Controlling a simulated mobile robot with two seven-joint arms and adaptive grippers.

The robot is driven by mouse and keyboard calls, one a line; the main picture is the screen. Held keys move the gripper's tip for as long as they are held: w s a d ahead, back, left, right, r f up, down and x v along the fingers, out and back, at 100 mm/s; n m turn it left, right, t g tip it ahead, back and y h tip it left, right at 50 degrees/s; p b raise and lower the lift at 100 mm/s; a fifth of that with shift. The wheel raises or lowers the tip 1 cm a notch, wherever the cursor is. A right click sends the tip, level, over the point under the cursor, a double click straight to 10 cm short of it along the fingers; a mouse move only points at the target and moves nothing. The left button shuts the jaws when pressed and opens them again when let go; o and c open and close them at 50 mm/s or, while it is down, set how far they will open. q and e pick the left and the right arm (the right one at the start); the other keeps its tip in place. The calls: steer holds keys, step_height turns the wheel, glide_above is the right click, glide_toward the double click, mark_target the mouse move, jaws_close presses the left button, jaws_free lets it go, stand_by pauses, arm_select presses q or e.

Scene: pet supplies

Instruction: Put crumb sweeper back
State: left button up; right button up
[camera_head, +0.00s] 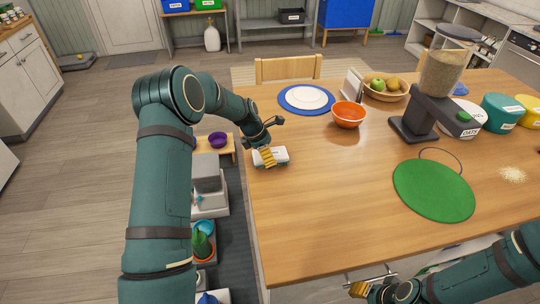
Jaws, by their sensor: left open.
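A small white block-like thing with teal along its lower edge (281,154) lies on the wooden table (330,215) near its left edge; it looks like the crumb sweeper. My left gripper (267,157) is open right at it, with yellow finger pads over its middle and hiding part of it. I cannot tell whether the pads touch it. My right gripper (361,290) is low at the table's front edge, away from the sweeper, and its jaw opening is unclear.
A blue-rimmed plate (305,98), orange bowl (348,114) and fruit basket (386,87) stand behind. A grain dispenser (430,95), green mat (433,190) and crumbs (513,174) are to the right. The table's middle front is clear. Low shelves (209,205) stand left of the table.

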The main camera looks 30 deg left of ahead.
arm_select(q)
steer(key=v, duration=1.1)
steer(key=shift+p, duration=0.35)
